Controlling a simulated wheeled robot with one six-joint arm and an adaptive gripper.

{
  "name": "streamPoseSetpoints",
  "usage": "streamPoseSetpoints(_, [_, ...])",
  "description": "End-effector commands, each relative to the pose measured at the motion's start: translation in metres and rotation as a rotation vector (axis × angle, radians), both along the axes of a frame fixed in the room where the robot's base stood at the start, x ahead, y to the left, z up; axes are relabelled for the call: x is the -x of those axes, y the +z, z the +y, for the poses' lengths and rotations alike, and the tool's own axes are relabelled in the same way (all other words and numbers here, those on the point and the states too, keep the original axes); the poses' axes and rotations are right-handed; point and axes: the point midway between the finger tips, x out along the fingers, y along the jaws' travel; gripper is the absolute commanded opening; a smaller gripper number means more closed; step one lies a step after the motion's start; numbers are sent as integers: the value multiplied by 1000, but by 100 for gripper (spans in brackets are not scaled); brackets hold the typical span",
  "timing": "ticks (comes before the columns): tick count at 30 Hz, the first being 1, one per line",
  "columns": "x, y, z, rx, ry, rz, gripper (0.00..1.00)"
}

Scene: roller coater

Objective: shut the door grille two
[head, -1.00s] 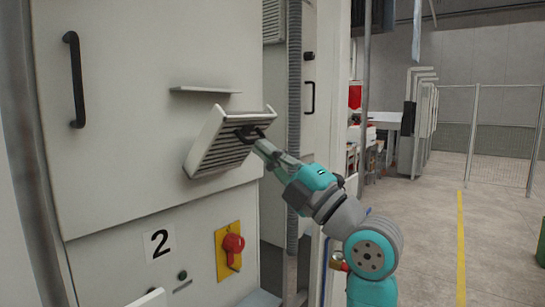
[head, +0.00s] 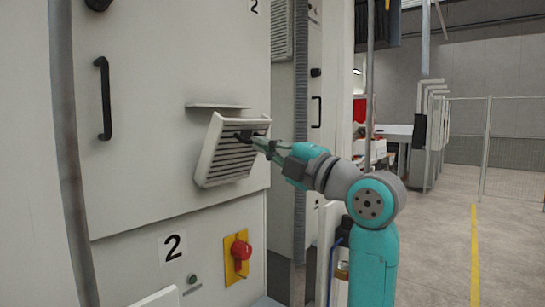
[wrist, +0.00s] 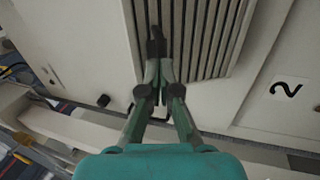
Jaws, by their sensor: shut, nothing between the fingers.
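The wrist view shows the shut fingertips (wrist: 157,40) against or just in front of the grille slats (wrist: 200,35); exact contact cannot be told.
A thin ledge (head: 217,106) juts out just above the grille. A red rotary switch (head: 241,250) on a yellow plate sits below, and a black handle (head: 103,98) is at upper left. Open floor (head: 440,240) lies to the right.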

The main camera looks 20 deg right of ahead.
Motion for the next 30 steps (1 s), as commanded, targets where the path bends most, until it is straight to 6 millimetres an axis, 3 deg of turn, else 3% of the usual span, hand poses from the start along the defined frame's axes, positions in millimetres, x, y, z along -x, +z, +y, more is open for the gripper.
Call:
streamPoseSetpoints(15, [-26, 29, 12, 115, 1, 231, 0])
streamPoseSetpoints(30, [-49, 42, 23, 113, 0, 231, 0])
